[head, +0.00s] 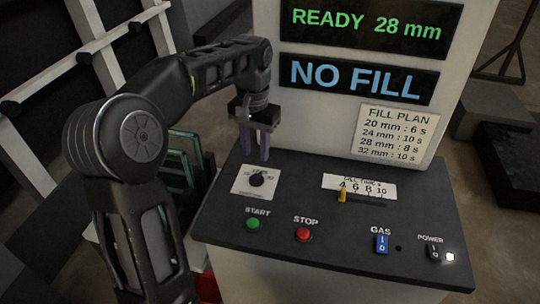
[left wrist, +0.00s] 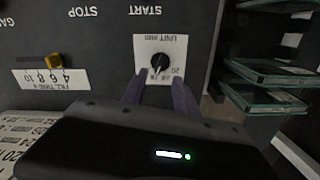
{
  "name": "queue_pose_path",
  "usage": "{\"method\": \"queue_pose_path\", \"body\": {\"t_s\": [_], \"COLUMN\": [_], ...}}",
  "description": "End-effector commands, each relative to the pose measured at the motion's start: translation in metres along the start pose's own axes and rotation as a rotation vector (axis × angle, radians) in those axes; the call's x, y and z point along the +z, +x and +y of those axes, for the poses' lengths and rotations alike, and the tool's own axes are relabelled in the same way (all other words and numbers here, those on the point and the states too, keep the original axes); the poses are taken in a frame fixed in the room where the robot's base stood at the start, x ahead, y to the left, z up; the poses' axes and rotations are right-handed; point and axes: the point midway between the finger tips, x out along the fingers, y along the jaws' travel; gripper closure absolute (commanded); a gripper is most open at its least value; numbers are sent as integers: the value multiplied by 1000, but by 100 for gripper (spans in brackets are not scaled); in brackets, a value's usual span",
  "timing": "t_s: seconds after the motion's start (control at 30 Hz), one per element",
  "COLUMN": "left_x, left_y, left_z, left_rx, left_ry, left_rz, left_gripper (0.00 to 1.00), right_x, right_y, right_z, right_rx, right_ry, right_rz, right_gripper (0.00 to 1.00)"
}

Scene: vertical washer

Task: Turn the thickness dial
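The thickness dial (head: 257,179) is a round black knob on a white square label at the left of the dark control panel. In the left wrist view the dial (left wrist: 160,62) appears upside down, its label reading "UNIT mm" with small numbers around the knob. My left gripper (head: 256,157) points down just behind and above the dial. Its two purple fingers (left wrist: 158,84) are apart with nothing between them, and the knob lies just beyond their tips, roughly centred. The upper display (head: 367,25) reads "READY 28 mm". My right gripper is not in view.
The panel also has a green START button (head: 254,223), red STOP button (head: 303,235), yellow fill-time slider (head: 342,195), blue GAS switch (head: 382,243) and POWER switch (head: 434,252). A fill plan card (head: 395,135) is on the upright face. Glass panes (head: 180,165) stand left of the panel.

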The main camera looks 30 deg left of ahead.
Motion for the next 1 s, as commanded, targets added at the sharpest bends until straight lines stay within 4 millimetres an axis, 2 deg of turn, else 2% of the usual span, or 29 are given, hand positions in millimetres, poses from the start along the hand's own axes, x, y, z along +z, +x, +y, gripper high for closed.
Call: {"method": "queue_pose_path", "body": {"t_s": [0.47,1.0], "left_x": [0,0], "left_y": [4,73], "left_z": [0,0], "left_rx": [0,0], "left_ry": [-1,0], "left_rz": [-1,-2], "left_gripper": [65,65], "right_x": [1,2], "right_y": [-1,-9], "right_z": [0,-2], "right_rx": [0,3], "right_ry": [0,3], "right_rz": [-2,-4], "right_gripper": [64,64]}}
